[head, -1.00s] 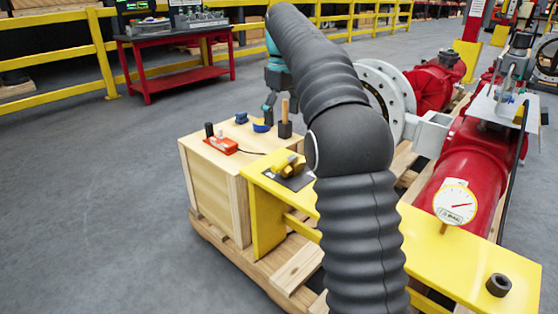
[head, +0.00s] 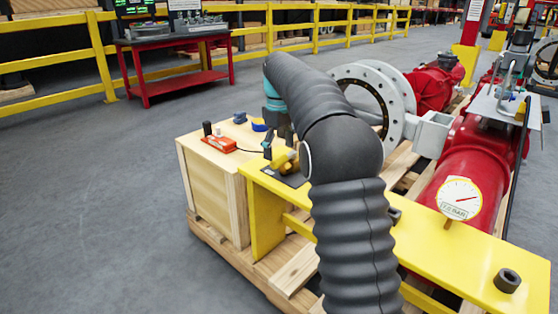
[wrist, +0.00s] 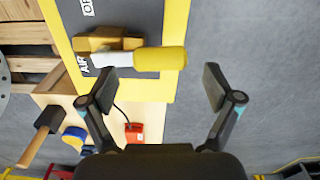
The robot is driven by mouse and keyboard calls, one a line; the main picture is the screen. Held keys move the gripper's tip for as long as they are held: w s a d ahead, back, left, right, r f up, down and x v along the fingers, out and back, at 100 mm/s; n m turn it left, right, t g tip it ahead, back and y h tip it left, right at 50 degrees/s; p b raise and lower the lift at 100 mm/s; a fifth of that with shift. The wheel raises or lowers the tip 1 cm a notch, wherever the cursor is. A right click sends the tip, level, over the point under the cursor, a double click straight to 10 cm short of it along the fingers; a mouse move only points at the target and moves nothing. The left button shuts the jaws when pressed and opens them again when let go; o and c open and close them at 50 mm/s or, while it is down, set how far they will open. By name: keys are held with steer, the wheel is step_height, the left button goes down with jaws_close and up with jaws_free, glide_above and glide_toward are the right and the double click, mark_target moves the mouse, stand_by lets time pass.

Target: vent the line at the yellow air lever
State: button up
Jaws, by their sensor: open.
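The yellow air lever (wrist: 160,58) shows in the wrist view, with a yellow grip on a pale shaft. It joins a brass valve body (wrist: 100,40) on a dark plate marked AIR (wrist: 150,88). In the head view the brass body (head: 286,162) is partly hidden behind my arm. My gripper (wrist: 158,86) is open and empty. Its fingertips are spread either side of the lever's grip end in the picture, with the grip a little beyond them. I cannot tell the remaining depth. The head view hides most of the gripper.
A yellow bench (head: 440,252) carries the plate, a gauge (head: 460,198) and a black nut (head: 507,280). A wooden crate (head: 212,180) beside it holds a red device (head: 219,143), a blue item (head: 239,117) and a wooden-handled tool (wrist: 38,140). Red pipework stands at right; open floor lies left.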

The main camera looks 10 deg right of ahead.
mark_target(284, 159)
steer(key=shift+f, duration=1.3)
steer(key=shift+c, duration=0.2)
steer(key=c, duration=1.6)
steer(key=shift+c, duration=0.2)
